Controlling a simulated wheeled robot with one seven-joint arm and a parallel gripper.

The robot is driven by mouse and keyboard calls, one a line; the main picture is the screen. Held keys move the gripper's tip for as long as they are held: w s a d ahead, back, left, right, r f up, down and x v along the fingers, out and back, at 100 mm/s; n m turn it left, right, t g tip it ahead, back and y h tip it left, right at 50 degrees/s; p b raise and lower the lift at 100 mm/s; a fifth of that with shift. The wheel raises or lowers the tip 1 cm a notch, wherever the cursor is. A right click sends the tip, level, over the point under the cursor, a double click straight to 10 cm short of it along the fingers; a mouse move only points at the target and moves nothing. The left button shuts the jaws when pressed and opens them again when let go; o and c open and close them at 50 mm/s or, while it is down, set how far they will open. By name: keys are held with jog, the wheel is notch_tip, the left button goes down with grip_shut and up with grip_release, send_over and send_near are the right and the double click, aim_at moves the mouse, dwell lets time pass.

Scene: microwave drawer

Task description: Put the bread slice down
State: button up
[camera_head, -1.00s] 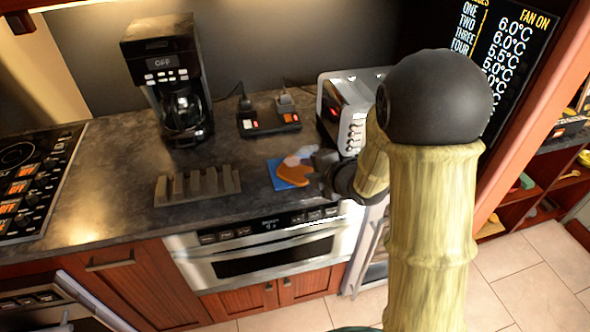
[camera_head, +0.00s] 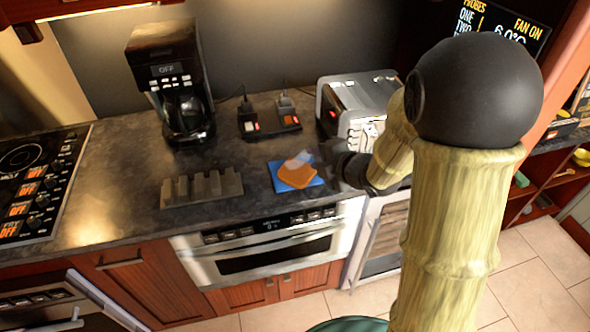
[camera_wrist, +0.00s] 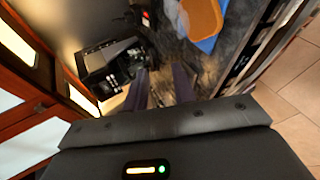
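The bread slice (camera_head: 298,174) is orange-brown and lies on a blue mat (camera_head: 313,180) on the dark counter. A pale, blurred patch covers its upper left part in the head view. The slice also shows at the top of the wrist view (camera_wrist: 204,16), on the blue mat (camera_wrist: 208,43). My gripper (camera_head: 333,156) is just right of the mat, apart from the bread, and partly hidden by my arm. In the wrist view my gripper (camera_wrist: 161,78) has its two dark fingers apart with nothing between them.
A toaster (camera_head: 352,100) stands close behind my gripper. A dark slotted rack (camera_head: 202,188) is left of the mat, and a coffee maker (camera_head: 175,85) stands at the back left. A small black switch unit (camera_head: 268,122) lies behind the mat. Counter between rack and mat is clear.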

jog(key=s+d+f+m+g+h, duration=0.35)
jog(key=s+d+m+h, duration=0.55)
jog(key=m, duration=1)
jog(key=s+d+m+g+y, duration=0.1)
jog(key=s+d+m+g, duration=0.1)
jog(key=s+m, duration=0.4)
jog(key=s+g, duration=0.1)
jog(key=s, duration=0.2)
jog(key=shift+f+g+y, duration=0.35)
jog(key=shift+y, duration=0.05)
